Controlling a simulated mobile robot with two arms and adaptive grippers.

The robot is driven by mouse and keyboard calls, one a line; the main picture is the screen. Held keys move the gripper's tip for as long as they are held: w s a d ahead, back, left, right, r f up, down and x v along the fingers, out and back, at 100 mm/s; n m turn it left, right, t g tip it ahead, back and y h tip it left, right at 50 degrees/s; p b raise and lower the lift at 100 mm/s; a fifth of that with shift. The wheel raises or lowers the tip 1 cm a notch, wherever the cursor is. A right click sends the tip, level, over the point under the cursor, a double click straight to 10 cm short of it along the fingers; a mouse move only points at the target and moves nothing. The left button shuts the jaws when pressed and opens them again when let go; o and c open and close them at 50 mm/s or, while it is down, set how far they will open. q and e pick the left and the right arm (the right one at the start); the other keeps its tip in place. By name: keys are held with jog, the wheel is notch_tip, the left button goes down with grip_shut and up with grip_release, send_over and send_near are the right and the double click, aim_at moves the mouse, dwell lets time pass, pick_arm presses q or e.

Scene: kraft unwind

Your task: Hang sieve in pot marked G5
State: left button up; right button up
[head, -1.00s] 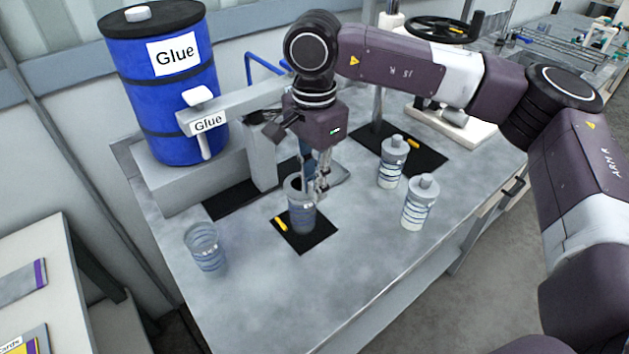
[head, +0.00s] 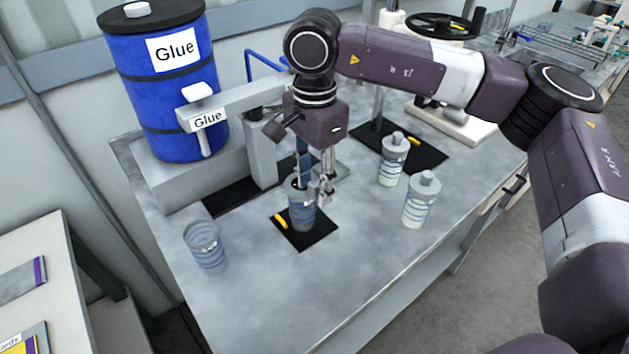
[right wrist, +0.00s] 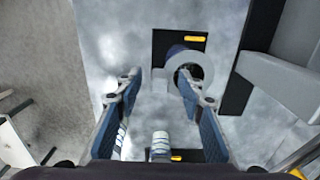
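A translucent pot with blue bands (head: 302,214) stands upright on a black mat (head: 318,239) with a yellow tag. A pale grey ring with a dark opening (right wrist: 203,66) sits at its top; I cannot tell whether this is the sieve's rim. My right gripper (head: 314,190) is over the pot, fingers pointing down. A second banded pot (head: 206,250) stands bare at left. No G5 marking is readable. My left gripper is out of view.
Two capped bottles (head: 393,165) (head: 420,202) stand to the right, close to another black mat (head: 428,158). The blue glue drum (head: 172,105) and its spout arm (head: 232,108) stand close behind my gripper. The table front (head: 300,300) is clear.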

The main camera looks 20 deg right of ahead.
notch_tip(320, 180, up, 12)
dwell(0.6)
